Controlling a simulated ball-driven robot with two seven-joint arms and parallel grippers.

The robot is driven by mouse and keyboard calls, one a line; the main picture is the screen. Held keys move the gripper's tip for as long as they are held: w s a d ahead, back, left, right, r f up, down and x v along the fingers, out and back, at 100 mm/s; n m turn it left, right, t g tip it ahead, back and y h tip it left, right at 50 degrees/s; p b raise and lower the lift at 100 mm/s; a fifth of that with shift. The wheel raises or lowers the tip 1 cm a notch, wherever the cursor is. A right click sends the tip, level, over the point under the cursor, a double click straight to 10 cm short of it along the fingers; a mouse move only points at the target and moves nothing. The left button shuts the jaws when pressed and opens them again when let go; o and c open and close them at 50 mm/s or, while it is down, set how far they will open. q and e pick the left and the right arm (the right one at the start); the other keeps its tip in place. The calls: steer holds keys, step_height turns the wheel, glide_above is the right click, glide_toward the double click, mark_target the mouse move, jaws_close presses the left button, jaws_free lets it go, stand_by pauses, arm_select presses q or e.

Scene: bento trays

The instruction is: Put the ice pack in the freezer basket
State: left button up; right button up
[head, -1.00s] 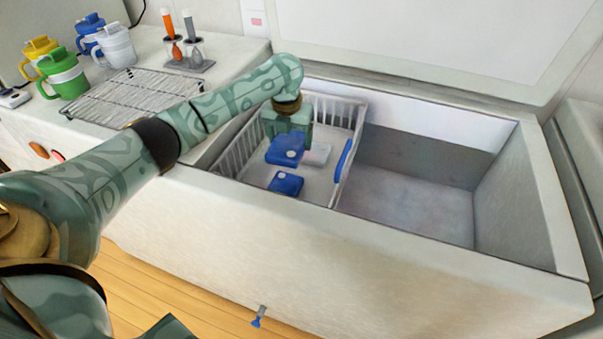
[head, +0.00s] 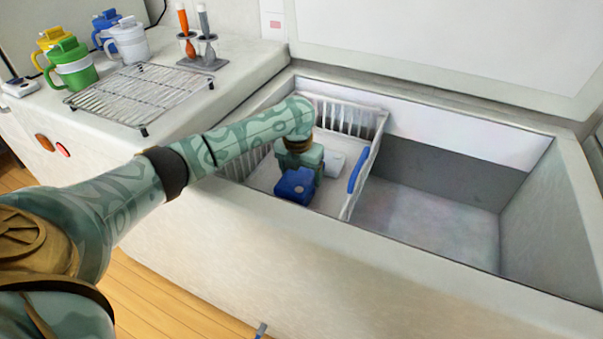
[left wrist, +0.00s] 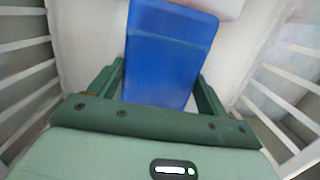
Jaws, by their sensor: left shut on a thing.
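A blue ice pack (head: 297,187) is at my left gripper (head: 301,168), inside the white wire freezer basket (head: 366,135). My left gripper points down and is shut on the pack. In the left wrist view the pack (left wrist: 165,75) lies between the two fingers (left wrist: 157,90), over the pale basket floor. An edge crosses the blue near its far end; I cannot tell whether a second blue pack lies under it. I cannot tell whether the held pack touches the floor. My right gripper is not in view.
The basket hangs at the left of the open chest freezer (head: 440,235), with a blue handle (head: 358,168) on its right side. A white block (head: 333,163) lies in it. The freezer's right side is empty. A wire rack (head: 140,92) and several mugs stand on the left counter.

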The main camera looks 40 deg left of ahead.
mark_target(299, 177)
arm_select(q)
steer(key=shift+f, duration=0.15)
steer(key=o, duration=1.3)
steer(key=r+p, duration=0.2)
steer(key=r, duration=0.2)
steer(key=s+r+p, duration=0.1)
steer(key=r+p, duration=0.1)
steer(key=r, duration=0.2)
steer(key=r+p, duration=0.2)
steer(key=r, duration=0.2)
steer(key=shift+s+d+r+p, duration=0.1)
steer(key=shift+s+d+p, duration=0.15)
steer(key=shift+p, duration=0.15)
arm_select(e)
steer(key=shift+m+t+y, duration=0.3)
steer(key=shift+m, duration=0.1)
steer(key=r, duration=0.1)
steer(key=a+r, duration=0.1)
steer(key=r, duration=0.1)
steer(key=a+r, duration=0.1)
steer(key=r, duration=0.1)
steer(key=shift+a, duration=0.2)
